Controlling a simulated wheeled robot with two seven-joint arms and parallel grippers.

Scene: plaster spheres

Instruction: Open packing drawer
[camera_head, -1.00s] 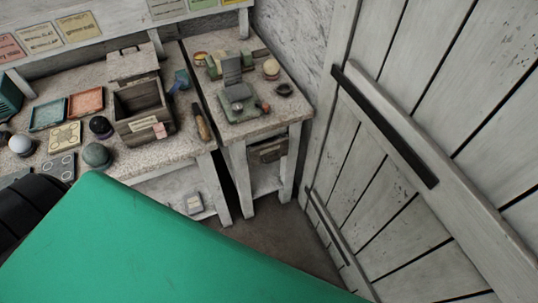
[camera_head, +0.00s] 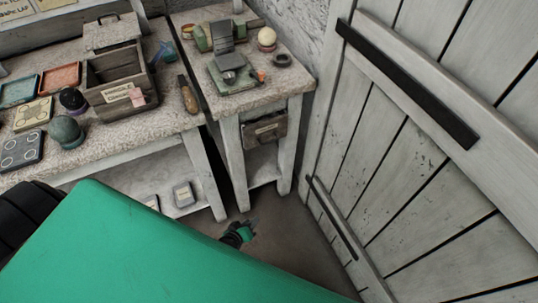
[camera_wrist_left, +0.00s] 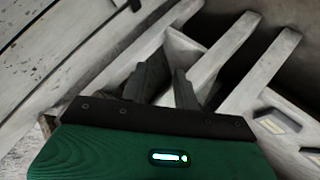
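The packing drawer (camera_head: 264,131) is a worn grey-brown wooden front with a small pale label, under the top of the small right-hand table. I cannot tell whether it stands slightly out. My left gripper (camera_head: 240,233), green and black, is low in front of that table, below the drawer and apart from it. In the left wrist view its two dark fingers (camera_wrist_left: 167,78) are spread, with nothing seen held between them. The drawer cannot be made out clearly there. My right gripper is not in view.
The small table (camera_head: 212,95) carries a green device (camera_head: 232,72) and a pale ball (camera_head: 267,37). A longer bench (camera_head: 150,132) at left holds a wooden box (camera_head: 115,92), trays and dark spheres. A plank door (camera_head: 385,150) closes off the right. Bare floor lies between.

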